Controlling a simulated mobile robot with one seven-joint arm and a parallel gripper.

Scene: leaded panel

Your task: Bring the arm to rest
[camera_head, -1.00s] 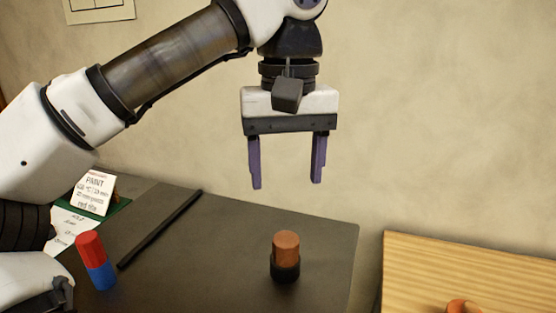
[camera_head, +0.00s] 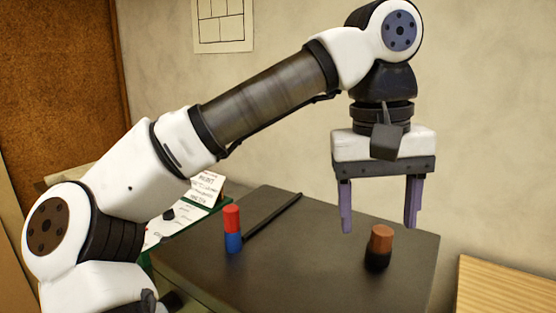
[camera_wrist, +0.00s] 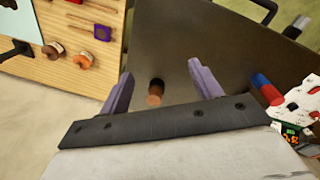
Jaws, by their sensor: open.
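My gripper (camera_head: 380,208) is open and empty, its two purple fingers pointing down above the dark table. It also shows in the wrist view (camera_wrist: 157,82), with nothing between the fingers. My arm is raised and bent across the head view. An orange-brown cylinder in a black base (camera_head: 380,247) stands upright on the dark table, below and apart from the fingers. It shows in the wrist view too (camera_wrist: 156,92), beyond the fingertips.
A wooden table (camera_head: 505,287) stands at the right, with several small items in the wrist view. A wall is behind.

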